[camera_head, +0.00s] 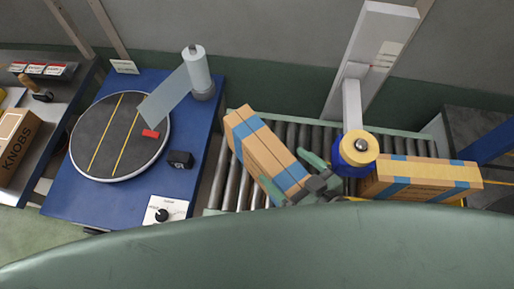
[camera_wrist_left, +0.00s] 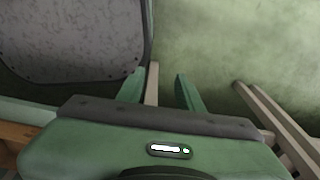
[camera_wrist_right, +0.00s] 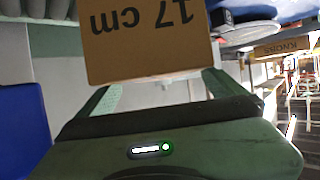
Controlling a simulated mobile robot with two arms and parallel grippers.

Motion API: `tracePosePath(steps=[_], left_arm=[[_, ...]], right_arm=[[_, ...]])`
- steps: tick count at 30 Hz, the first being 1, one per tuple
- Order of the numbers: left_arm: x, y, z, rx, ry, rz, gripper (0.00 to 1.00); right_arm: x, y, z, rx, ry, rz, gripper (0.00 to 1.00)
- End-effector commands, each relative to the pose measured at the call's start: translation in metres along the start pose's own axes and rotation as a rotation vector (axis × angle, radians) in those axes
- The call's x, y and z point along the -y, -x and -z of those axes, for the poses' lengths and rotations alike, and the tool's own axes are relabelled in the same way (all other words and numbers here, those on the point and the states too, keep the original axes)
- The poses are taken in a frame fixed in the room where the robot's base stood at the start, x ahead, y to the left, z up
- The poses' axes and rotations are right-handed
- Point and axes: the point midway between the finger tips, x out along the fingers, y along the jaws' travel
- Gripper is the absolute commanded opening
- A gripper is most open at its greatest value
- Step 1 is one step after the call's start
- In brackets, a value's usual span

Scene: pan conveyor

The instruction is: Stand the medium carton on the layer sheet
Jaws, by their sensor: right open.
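A brown carton with blue bands (camera_head: 262,148) lies slantwise on the roller conveyor. Its end face, marked "17 cm", shows upside down in the right wrist view (camera_wrist_right: 150,45). My right gripper (camera_head: 292,174) is open at the carton's near end, one finger on each side; I cannot tell whether they touch it. A second banded carton (camera_head: 425,180) lies at the right end of the conveyor. I cannot tell which is the medium one. My left gripper (camera_wrist_left: 160,85) is open and empty, outside the head view. I cannot make out a layer sheet for sure.
A dark round turntable (camera_head: 108,155) with yellow lines sits on a blue table (camera_head: 75,195), beside a wrap roll (camera_head: 196,70). A white post (camera_head: 370,50) with a blue and yellow head (camera_head: 357,152) stands over the conveyor (camera_head: 222,185). A KNOBS box (camera_head: 14,145) is far left.

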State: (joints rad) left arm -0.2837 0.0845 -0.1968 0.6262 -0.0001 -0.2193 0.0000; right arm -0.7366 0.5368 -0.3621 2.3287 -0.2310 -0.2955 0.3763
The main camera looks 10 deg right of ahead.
Motion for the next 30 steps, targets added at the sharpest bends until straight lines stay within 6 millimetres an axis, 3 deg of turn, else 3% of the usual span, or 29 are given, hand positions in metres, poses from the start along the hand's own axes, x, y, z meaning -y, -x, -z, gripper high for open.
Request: tracePosePath(steps=[11, 17, 21, 29, 30], left_arm=[[-0.015, 0.012, -0.027, 0.040, 0.000, -0.019, 0.36], [-0.012, 0.026, -0.020, 0.033, -0.002, -0.016, 0.36], [-0.008, 0.027, -0.010, 0.018, -0.003, -0.011, 0.36], [-0.007, 0.027, -0.006, 0.012, -0.001, -0.009, 0.36], [-0.007, 0.027, -0.007, 0.013, -0.001, -0.009, 0.36]], right_arm=[[0.000, -0.030, 0.008, -0.003, 0.001, -0.001, 0.98], [0.000, -0.056, 0.021, -0.003, 0.002, -0.001, 0.98], [0.001, -0.072, 0.017, -0.001, 0.000, -0.001, 0.98], [0.001, -0.075, 0.015, 0.000, 0.000, 0.000, 0.98], [0.001, -0.075, 0.015, 0.000, 0.000, 0.000, 0.93]])
